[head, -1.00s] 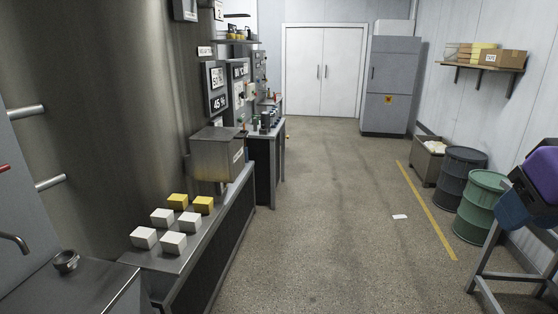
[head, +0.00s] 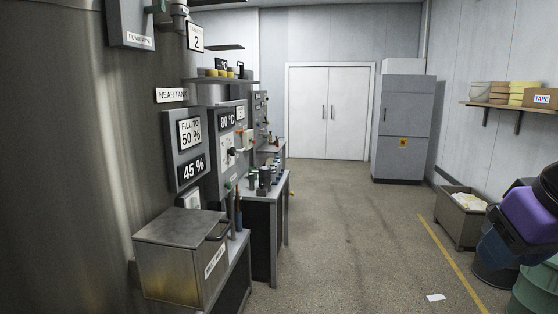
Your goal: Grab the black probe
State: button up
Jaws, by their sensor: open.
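I cannot pick out the black probe for certain in the head view. A slender dark upright thing with a brown upper part (head: 238,210) stands just behind the steel box (head: 180,245). Several small dark items (head: 265,178) stand on the side bench (head: 267,195) farther back; they are too small to name. My gripper is not in view. A purple, black and blue part at the right edge looks like my own arm, well apart from the benches on the left.
A large steel tank (head: 75,160) fills the left side, with panels reading 45 % (head: 192,168) and 80 °C (head: 230,120). A crate (head: 461,217) and drums line the right wall. A grey cabinet (head: 403,128) stands by double doors (head: 326,112). The middle floor is clear.

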aim_at(242, 67)
jog(key=i+l+u, duration=0.1)
jog(key=i+u, duration=0.2)
jog(key=i, duration=0.15)
jog(key=i+l+u, duration=0.3)
jog(key=i, duration=0.2)
jog(key=i+l, duration=0.3)
jog(key=i+l+u, duration=0.1)
jog(key=i+l, duration=0.2)
jog(key=i, duration=0.25)
